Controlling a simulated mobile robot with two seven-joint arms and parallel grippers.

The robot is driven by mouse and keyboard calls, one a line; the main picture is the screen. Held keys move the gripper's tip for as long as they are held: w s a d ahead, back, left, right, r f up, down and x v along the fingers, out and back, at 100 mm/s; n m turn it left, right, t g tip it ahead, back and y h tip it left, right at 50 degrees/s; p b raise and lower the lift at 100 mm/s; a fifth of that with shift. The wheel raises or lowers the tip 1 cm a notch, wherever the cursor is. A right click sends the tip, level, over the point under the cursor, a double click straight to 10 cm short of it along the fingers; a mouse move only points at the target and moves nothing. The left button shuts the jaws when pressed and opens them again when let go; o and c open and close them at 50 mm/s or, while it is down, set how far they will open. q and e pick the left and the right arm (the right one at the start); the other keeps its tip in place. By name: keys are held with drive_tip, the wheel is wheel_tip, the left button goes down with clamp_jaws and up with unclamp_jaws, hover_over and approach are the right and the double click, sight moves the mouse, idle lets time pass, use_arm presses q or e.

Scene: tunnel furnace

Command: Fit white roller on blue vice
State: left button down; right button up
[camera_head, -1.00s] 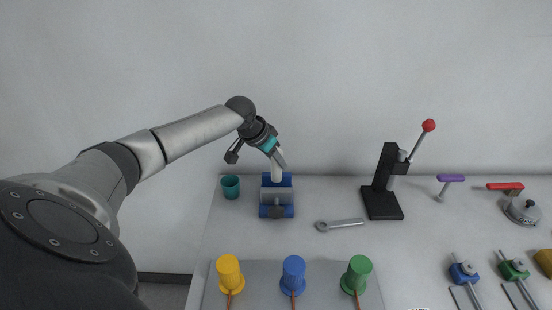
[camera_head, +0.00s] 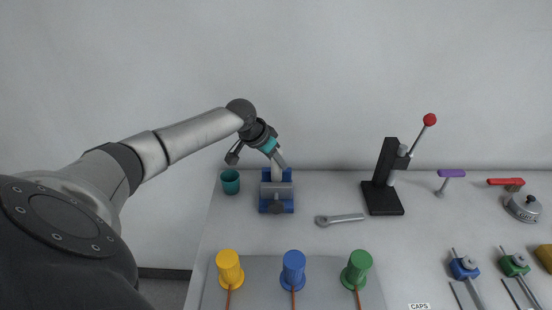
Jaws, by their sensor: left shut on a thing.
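The blue vice (camera_head: 277,207) stands near the back left of the table, with a grey jaw block and a dark knob facing me. My left gripper (camera_head: 280,165) points down from the left just above the vice and is shut on the white roller (camera_head: 276,175). Only a small pale part of the roller shows, between the fingers and the top of the vice. The roller's lower end is at the vice's jaws; I cannot tell whether it rests in them. My right gripper is not in view.
A teal cup (camera_head: 230,182) stands left of the vice. A wrench (camera_head: 340,219) lies to its right, and a black lever press (camera_head: 385,185) stands beyond. Yellow (camera_head: 229,268), blue (camera_head: 293,268) and green (camera_head: 357,268) pieces stand on a grey plate in front.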

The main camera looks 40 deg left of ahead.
use_arm(q)
drive_tip(key=shift+f+b, duration=0.65)
drive_tip(key=shift+f, duration=1.1)
drive_tip(key=shift+c, duration=0.2)
unclamp_jaws()
idle(0.3)
idle(0.4)
wheel_tip(320, 180, up, 10)
drive_tip(key=p, duration=1.1)
drive_tip(key=shift+f, duration=0.1)
idle(0.6)
